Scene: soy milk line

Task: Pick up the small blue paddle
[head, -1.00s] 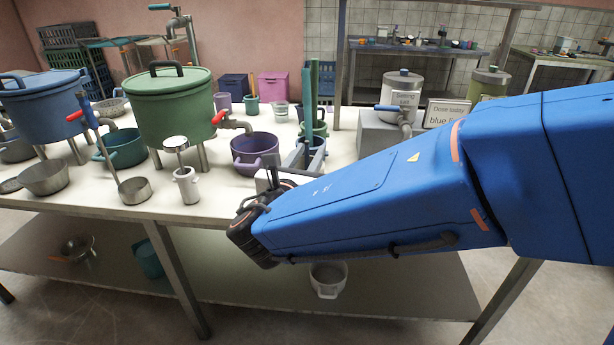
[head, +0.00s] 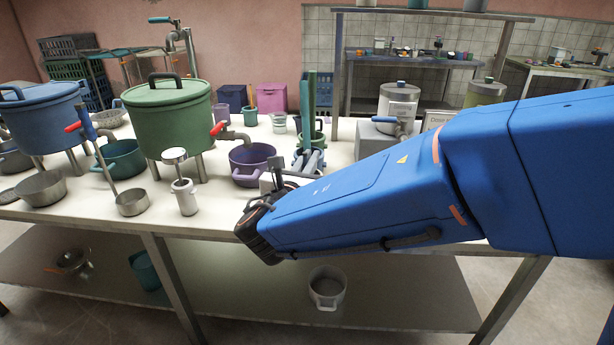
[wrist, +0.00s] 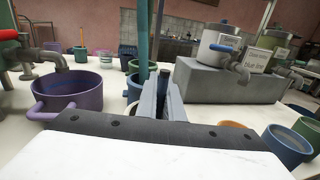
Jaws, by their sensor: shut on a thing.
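My gripper (wrist: 162,98) shows its two grey-blue fingers close together in the wrist view, shut on a narrow dark piece between them. I take this piece to be the small blue paddle (wrist: 164,82), but most of it is hidden by the fingers. In the head view the fingers (head: 309,160) show beyond my blue arm, low over the table, just right of the purple pot. Upright teal-green shafts (head: 311,105) stand right behind the fingers; they also show in the wrist view (wrist: 143,45). Blue cups stand close around the fingers.
The purple pot (head: 252,162) stands close to the left of my gripper. A green pot (head: 168,115) with a red-handled tap is farther left. A grey block (wrist: 228,85) bearing a steel pot (wrist: 219,47) stands to the right. Blue (wrist: 286,145) and green cups sit at the right front.

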